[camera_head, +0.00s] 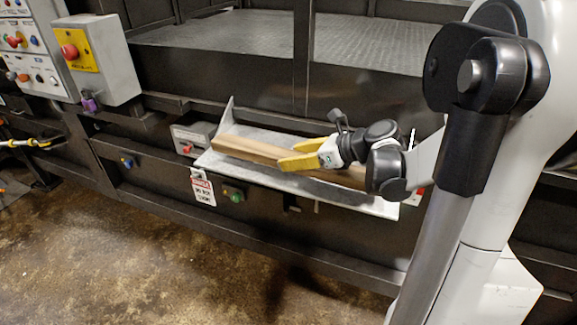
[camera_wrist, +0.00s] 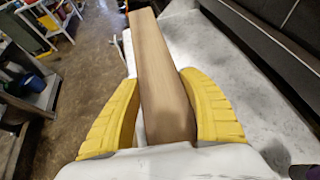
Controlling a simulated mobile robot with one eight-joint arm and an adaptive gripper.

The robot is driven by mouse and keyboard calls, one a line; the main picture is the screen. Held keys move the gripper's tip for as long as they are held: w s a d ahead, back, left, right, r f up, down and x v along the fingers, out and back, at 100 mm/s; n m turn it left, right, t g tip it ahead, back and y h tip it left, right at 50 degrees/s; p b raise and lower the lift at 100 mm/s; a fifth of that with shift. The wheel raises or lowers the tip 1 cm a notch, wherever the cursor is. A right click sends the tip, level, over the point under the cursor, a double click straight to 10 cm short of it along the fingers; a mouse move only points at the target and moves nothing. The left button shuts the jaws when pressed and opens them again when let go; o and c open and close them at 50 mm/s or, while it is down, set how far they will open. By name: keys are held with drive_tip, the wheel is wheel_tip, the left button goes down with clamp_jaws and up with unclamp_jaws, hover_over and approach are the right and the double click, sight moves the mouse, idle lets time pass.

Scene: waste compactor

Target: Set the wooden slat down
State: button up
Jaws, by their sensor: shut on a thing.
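The wooden slat (camera_head: 250,149) is a long light-brown board lying lengthwise along a pale metal shelf (camera_head: 215,163) on the compactor's front. My gripper (camera_head: 283,160) has yellow fingers and is shut on the slat near its middle. In the wrist view the slat (camera_wrist: 160,75) runs between the two yellow fingers (camera_wrist: 166,108) and extends away from me. Part of the slat is hidden behind my gripper and wrist in the head view. The slat looks on or just above the shelf; I cannot tell whether it touches.
The shelf has a raised left end. A control box with a red button (camera_head: 70,51) and a panel (camera_head: 28,45) are at upper left. A small grey box (camera_head: 190,137) and a warning tag (camera_head: 202,187) sit near the shelf. The floor (camera_head: 120,260) in front is clear.

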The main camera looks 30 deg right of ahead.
wheel_tip(320, 180, down, 3)
drive_tip(key=shift+b, duration=0.55)
drive_tip(key=shift+r, duration=0.1)
drive_tip(key=o, duration=1.4)
